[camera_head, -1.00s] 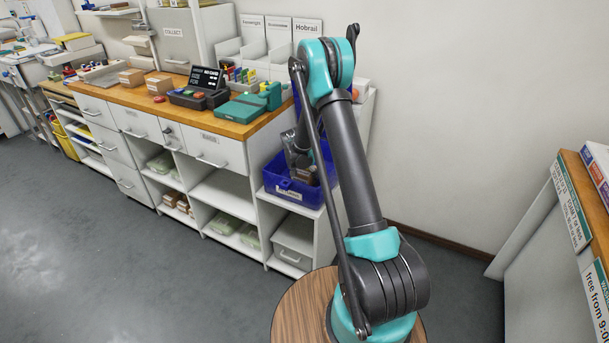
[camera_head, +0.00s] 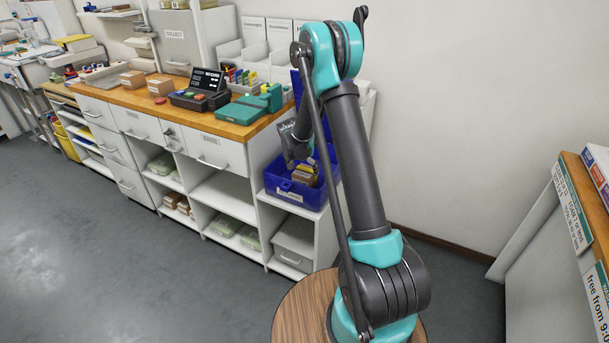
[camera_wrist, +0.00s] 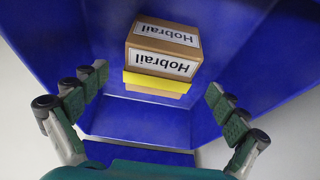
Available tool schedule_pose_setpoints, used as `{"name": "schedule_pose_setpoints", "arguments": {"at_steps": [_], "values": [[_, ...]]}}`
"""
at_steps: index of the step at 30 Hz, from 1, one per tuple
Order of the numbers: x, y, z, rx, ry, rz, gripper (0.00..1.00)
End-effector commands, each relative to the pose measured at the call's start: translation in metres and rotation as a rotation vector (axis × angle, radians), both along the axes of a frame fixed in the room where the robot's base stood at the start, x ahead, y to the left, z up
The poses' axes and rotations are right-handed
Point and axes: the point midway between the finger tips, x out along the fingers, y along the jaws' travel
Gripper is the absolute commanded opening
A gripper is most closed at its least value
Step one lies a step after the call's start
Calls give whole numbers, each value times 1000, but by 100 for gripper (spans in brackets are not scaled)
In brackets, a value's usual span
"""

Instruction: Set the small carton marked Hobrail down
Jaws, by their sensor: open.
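The small carton (camera_wrist: 165,37) is brown with white Hobrail labels on two faces. It sits inside a blue bin (camera_wrist: 135,122), near one wall. A yellow strip (camera_wrist: 160,86) with brown below it runs along the carton's edge; I cannot tell whether it belongs to the same carton. My gripper (camera_wrist: 156,82) is open, its fingers apart on either side and clear of the carton. In the head view the carton (camera_head: 302,178) shows small in the blue bin (camera_head: 290,195), with my gripper (camera_head: 299,158) just above it, partly hidden by my arm.
The bin stands on a low shelf at the right end of the white cabinet (camera_head: 227,160). The wooden counter (camera_head: 120,96) holds a dark terminal (camera_head: 203,88), a teal device (camera_head: 250,105) and brown cartons (camera_head: 160,86). A sign-covered counter (camera_head: 575,215) stands at right. The floor at left is clear.

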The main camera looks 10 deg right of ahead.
Motion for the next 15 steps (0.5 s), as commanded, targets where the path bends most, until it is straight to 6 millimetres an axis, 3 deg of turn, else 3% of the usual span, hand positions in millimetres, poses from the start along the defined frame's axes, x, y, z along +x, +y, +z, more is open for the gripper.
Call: {"name": "schedule_pose_setpoints", "arguments": {"at_steps": [6, 15], "values": [[-12, 9, 36, 0, 0, 1, 98], [-22, 12, 59, 1, 1, 5, 98]]}}
